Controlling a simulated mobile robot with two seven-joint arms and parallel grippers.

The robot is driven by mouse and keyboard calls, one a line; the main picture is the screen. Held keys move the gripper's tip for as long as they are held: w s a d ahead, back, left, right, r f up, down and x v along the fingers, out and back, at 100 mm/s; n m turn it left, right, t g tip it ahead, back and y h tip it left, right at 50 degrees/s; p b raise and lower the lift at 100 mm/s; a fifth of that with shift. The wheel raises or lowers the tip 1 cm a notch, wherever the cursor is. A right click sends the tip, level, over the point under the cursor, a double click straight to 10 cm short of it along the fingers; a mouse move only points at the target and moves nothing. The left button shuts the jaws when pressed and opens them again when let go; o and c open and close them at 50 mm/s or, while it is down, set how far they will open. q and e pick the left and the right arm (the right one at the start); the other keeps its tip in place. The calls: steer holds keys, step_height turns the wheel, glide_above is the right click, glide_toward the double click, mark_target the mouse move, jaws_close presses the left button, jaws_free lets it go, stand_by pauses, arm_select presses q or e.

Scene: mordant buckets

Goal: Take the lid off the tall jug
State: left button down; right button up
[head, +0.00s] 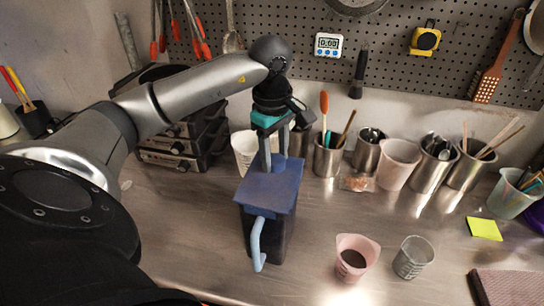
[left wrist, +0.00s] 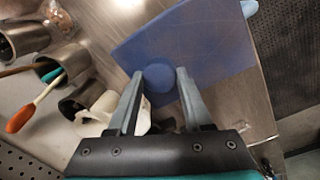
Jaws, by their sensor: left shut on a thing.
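The tall jug (head: 284,238) stands on the steel counter, with a dark body and a light blue handle (head: 257,245) toward the front. Its flat square blue lid (head: 270,190) lies over the top; I cannot tell whether it touches the rim all round. My left gripper (head: 272,164) comes down from above and is shut on the lid's round knob. In the left wrist view the knob (left wrist: 160,77) shows between the fingertips (left wrist: 160,84), with the blue lid (left wrist: 205,45) spreading behind it. My right gripper is not in view.
A pink beaker (head: 357,257) and a grey measuring cup (head: 413,257) stand right of the jug. A white cup (head: 244,150) and several metal tool cups line the back, below a pegboard (head: 390,40). Dark stacked equipment (head: 180,145) stands back left. The counter's front middle is fairly clear.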

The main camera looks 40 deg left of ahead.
arm_select(q)
steer(key=shift+r, duration=0.15)
step_height(320, 180, up, 8)
steer(key=shift+w+f, duration=0.1)
steer(key=shift+f, duration=0.05)
step_height(320, 180, up, 12)
steer(key=p, duration=0.5)
steer(key=shift+p, duration=0.35)
